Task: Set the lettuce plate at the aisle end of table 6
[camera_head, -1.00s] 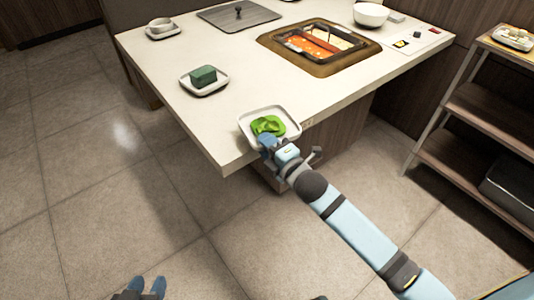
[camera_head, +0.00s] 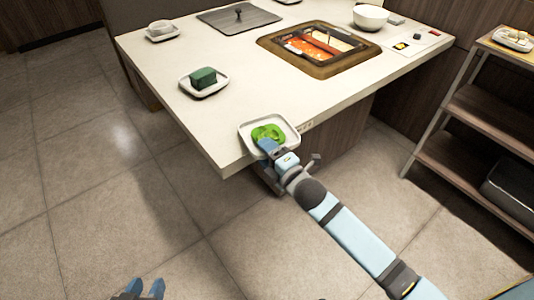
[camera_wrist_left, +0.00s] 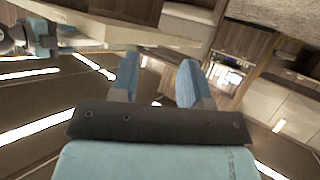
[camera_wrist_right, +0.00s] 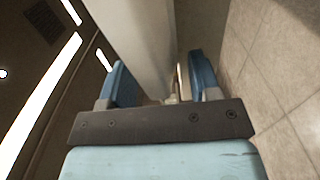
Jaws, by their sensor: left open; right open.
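The lettuce plate (camera_head: 287,142) is a white squarish plate with green lettuce (camera_head: 268,132) on it. It rests on the pale table (camera_head: 225,130) at the near edge. My right gripper (camera_head: 268,148) is at the plate's near rim, open. In the right wrist view its two blue fingers (camera_wrist_right: 160,82) stand apart, with a thin pale edge near the right finger. Whether a finger touches the rim is hard to tell. My left gripper (camera_head: 142,290) is open and empty, low over the floor, away from the table; its fingers are spread in the left wrist view (camera_wrist_left: 158,80).
A plate with a dark green block (camera_head: 203,78) stands to the left on the table. A hotpot well (camera_head: 320,47), a grey lid (camera_head: 238,18) and a white bowl (camera_head: 370,16) are further back. A shelf cart (camera_head: 480,110) stands at the right. Floor on the left is clear.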

